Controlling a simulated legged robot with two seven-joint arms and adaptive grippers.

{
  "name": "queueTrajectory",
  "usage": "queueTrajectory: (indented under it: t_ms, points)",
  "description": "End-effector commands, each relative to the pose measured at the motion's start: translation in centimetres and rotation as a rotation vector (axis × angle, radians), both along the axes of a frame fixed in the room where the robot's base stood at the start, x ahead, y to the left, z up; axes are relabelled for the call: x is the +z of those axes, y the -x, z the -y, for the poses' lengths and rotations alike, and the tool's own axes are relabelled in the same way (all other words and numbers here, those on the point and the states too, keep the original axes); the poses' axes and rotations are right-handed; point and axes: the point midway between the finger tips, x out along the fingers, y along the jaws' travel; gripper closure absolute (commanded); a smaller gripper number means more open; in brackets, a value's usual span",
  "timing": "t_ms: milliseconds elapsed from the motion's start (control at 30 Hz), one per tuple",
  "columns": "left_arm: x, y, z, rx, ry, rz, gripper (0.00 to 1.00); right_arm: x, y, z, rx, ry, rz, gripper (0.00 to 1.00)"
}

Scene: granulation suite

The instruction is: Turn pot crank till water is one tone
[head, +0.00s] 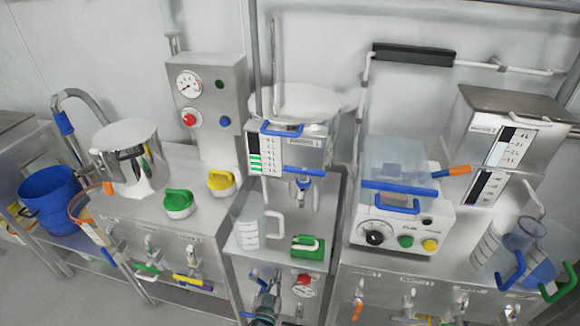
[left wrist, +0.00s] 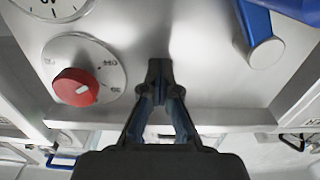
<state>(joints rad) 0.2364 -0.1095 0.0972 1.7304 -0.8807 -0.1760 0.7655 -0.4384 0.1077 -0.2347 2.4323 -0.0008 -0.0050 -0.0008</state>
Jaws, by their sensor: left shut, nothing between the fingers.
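A steel pot (head: 125,170) with a dark window strip stands on the left bench in the head view. A wide pale round vessel (head: 295,103) stands behind the middle steel hopper. I cannot make out a crank on either, and no water surface is clear. My left gripper (head: 266,292) is low at the front of the middle bench, just left of a red knob on a white dial (head: 303,286). In the left wrist view my left gripper (left wrist: 160,68) is shut and empty before a steel panel, apart from the red knob (left wrist: 75,87). My right gripper is out of view.
A blue bucket (head: 48,190) is at far left. Green (head: 179,202) and yellow (head: 221,182) knobs sit on the left bench. A white control unit (head: 402,222) carries a clear box. Jugs crowd the right bench. A blue handle (left wrist: 262,42) is near my left gripper.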

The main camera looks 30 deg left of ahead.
Motion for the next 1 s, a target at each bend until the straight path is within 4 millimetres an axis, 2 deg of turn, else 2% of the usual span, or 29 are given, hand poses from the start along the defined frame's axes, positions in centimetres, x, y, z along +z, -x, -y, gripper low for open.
queueTrajectory:
  t_ms: [33,100,367,400,500,833,1000]
  points:
    - [0.9,-0.1,0.3,0.0,0.002,0.005,1.0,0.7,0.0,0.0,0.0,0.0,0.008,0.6]
    - [1.3,-0.2,0.7,0.0,0.0,0.004,1.0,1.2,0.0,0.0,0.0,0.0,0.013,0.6]
    - [1.3,-0.3,0.9,0.0,0.0,0.0,1.0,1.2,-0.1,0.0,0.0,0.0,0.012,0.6]
    - [1.2,-0.3,0.9,0.0,0.0,0.0,0.97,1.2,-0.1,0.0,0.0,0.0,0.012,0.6]
    - [1.3,-0.2,0.9,0.0,0.0,0.001,0.73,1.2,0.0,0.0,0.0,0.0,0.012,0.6]
    - [1.2,0.0,1.0,0.0,0.0,0.0,0.73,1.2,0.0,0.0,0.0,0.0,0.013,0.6]
    - [1.1,2.1,1.5,-0.001,0.001,-0.001,0.73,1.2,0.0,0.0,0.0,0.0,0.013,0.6]
